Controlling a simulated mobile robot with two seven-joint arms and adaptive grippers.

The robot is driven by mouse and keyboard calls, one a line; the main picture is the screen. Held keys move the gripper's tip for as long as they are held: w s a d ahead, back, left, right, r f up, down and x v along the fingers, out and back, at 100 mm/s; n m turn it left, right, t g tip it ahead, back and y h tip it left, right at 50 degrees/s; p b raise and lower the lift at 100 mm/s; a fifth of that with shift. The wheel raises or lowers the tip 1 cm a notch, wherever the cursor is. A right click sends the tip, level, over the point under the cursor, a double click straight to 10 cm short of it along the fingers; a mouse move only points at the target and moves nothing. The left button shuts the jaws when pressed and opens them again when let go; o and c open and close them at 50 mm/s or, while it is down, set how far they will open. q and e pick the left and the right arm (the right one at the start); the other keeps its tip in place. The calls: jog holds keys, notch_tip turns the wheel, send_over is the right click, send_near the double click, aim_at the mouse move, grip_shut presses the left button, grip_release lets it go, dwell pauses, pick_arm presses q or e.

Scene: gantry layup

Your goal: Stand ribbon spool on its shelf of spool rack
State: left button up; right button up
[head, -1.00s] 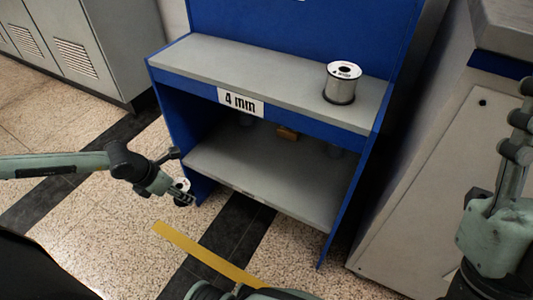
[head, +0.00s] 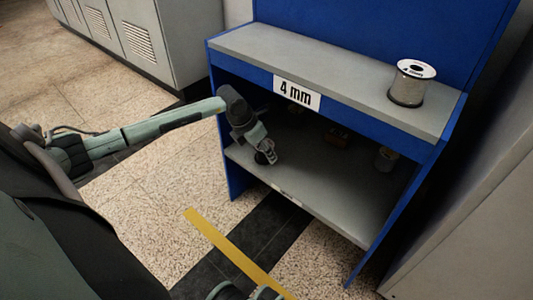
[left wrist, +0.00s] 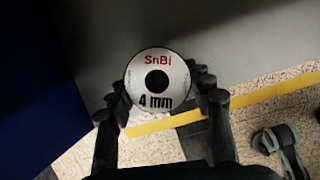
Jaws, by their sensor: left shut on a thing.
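The ribbon spool (left wrist: 158,62) is silver-white with a dark centre hole, and its face reads "SnBi" and "4 mm" in the left wrist view. My left gripper (left wrist: 160,98) is shut on it, with a finger on each side. In the head view my left gripper (head: 265,155) is at the left front of the rack's lower shelf; the spool is mostly hidden there. The spool rack (head: 378,117) is blue with grey shelves. A "4 mm" label (head: 297,94) is on the front edge below its upper shelf (head: 320,60).
Another spool (head: 411,84) stands on the upper shelf at the right. A small spool (head: 386,158) and a brown block (head: 338,137) sit at the back of the shadowed lower shelf (head: 320,195). Grey cabinets (head: 130,40) stand at left. A yellow strip (head: 235,255) crosses the floor.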

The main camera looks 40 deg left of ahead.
pick_arm(q)
jog(key=shift+w+d, duration=0.3)
jog(key=shift+w, duration=0.6)
jog(key=shift+s+a+f+b, duration=0.1)
jog(key=shift+f+b, duration=0.1)
jog(key=shift+f, duration=0.2)
jog(key=shift+s+f+b, duration=0.1)
jog(key=shift+f+b, duration=0.05)
jog(key=shift+f, duration=0.45)
jog(key=o, duration=1.1)
jog(key=shift+r, duration=0.1)
